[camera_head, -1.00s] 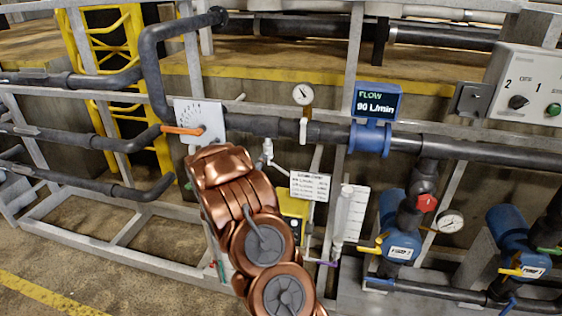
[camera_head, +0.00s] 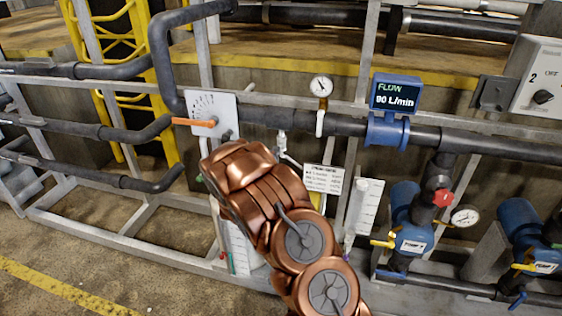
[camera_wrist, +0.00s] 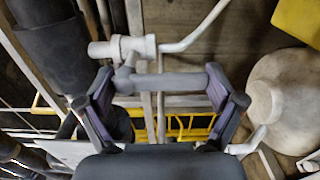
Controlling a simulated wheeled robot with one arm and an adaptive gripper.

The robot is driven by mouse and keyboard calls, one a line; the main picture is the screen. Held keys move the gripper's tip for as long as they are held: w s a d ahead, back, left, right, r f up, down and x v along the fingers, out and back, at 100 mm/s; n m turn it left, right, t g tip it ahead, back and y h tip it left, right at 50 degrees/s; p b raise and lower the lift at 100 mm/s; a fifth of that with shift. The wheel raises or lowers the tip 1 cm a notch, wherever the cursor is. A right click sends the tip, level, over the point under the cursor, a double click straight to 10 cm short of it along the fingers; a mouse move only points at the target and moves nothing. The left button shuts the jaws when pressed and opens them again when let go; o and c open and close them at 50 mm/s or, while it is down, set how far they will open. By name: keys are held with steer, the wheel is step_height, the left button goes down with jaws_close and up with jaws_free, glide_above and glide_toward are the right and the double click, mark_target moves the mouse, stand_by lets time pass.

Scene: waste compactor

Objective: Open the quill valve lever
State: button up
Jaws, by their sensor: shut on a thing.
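The white quill valve (camera_head: 281,141) hangs under the dark horizontal pipe, just above and right of my copper arm. In the wrist view its white body (camera_wrist: 124,48) is a tee-shaped fitting at upper left. A pale grey lever bar (camera_wrist: 168,83) runs sideways from below it. My gripper (camera_wrist: 160,79) is shut on this lever, with one dark finger pad at each end of the bar. In the head view my arm hides the gripper and most of the lever.
An orange lever (camera_head: 195,123) on a white scale plate (camera_head: 212,108) is up and left of my arm. A label card (camera_head: 322,178) and a clear white column (camera_head: 364,205) stand close on the right. The blue flow meter (camera_head: 395,93) is farther right. Floor is free at lower left.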

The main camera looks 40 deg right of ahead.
steer(key=shift+w+a, duration=0.1)
steer(key=shift+a, duration=0.05)
steer(key=o, duration=1.3)
steer(key=shift+o, duration=0.2)
steer(key=v, duration=1.2)
